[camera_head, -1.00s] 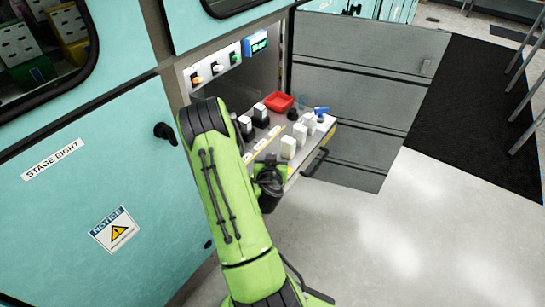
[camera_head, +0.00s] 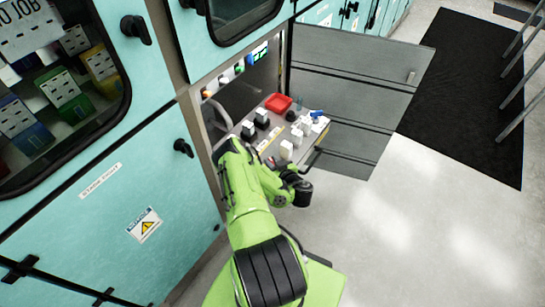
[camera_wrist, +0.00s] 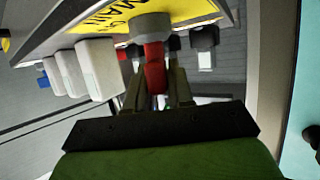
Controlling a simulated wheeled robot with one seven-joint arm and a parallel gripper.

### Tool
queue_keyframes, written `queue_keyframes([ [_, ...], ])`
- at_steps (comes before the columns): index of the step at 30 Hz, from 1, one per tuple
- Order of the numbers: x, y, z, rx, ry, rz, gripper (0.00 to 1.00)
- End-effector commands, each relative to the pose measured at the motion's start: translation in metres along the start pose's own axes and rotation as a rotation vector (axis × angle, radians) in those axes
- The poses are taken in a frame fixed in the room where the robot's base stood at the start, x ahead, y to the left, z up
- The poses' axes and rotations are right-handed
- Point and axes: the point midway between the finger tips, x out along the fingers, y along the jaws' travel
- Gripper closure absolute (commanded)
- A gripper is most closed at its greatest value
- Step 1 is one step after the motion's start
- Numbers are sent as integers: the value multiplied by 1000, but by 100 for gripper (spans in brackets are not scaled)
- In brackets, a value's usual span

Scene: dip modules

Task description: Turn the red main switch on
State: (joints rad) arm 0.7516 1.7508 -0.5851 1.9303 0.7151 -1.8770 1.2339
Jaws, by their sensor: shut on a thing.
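The red main switch handle (camera_wrist: 154,70) sits on a grey round base below a yellow plate lettered "MAIN" (camera_wrist: 175,12) in the wrist view. My gripper (camera_wrist: 155,85) has one finger on each side of the red handle and is shut on it. The handle points back toward the wrist camera. In the head view my green arm reaches to the pull-out panel (camera_head: 330,128), and my fingertips and their hold on the switch are hidden or too small to make out.
White blocks (camera_wrist: 97,68) stand left of the switch in the wrist view.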

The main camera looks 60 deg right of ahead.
Motion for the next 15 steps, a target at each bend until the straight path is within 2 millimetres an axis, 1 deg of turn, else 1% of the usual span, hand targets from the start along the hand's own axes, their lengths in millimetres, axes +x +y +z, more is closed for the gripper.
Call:
queue_keyframes([
  [1, -2, 1, -4, -24, -2, -37, 100],
  [6, -1, 1, -4, -71, -2, -157, 100],
  [15, 0, 2, -5, -128, 1, -292, 100],
])
